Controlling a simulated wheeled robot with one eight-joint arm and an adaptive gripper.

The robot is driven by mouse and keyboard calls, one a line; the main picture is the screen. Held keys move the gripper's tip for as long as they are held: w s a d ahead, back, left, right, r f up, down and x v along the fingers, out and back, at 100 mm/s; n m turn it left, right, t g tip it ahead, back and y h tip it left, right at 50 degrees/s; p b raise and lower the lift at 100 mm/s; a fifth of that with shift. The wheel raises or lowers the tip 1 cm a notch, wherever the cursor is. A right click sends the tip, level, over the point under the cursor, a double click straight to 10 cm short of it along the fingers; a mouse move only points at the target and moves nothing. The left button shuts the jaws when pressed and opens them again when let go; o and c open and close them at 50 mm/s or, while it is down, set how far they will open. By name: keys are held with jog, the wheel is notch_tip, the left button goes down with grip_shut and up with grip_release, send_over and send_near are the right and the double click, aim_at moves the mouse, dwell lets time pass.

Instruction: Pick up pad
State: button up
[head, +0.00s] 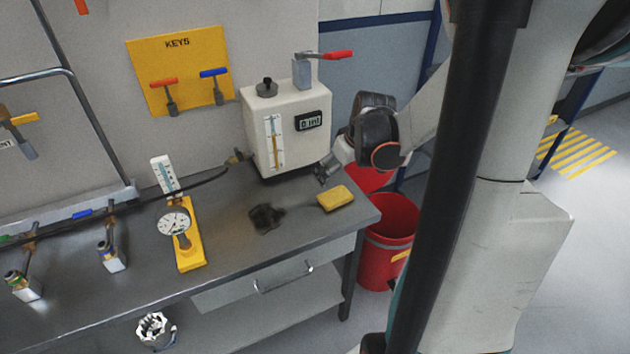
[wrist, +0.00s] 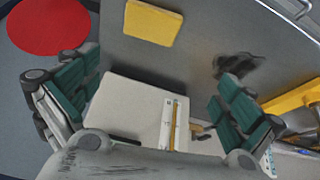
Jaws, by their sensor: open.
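The pad is a yellow block (head: 336,198) lying flat on the grey workbench near its right end. In the wrist view the pad (wrist: 152,22) is at the top, beyond the fingertips and clear of them. My gripper (head: 324,170) is above the bench, just behind the pad and close to the right side of the white box. In the wrist view my gripper (wrist: 160,68) is open, with its green-padded fingers wide apart and nothing held between them.
The white box (head: 290,128) with a gauge and display stands behind the pad. A dark smudge or object (head: 265,217) lies left of the pad. A yellow gauge stand (head: 189,248) is farther left. Red bins (head: 388,243) stand beyond the bench's right edge.

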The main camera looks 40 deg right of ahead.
jog(key=s+d+f+m, duration=0.1)
jog(key=d, duration=0.1)
jog(key=b, duration=0.3)
send_over(335, 196)
jog(key=s, duration=0.2)
jog(key=f, duration=0.7)
jog(key=shift+s+a+f, duration=0.2)
jog(key=shift+a+f, duration=0.05)
jog(key=shift+f, duration=0.15)
jog(key=shift+b+x, duration=1.45)
jog(key=shift+x, duration=1.25)
jog(key=shift+s+d, duration=0.1)
jog(key=shift+c, duration=0.2)
jog(key=c, duration=0.8)
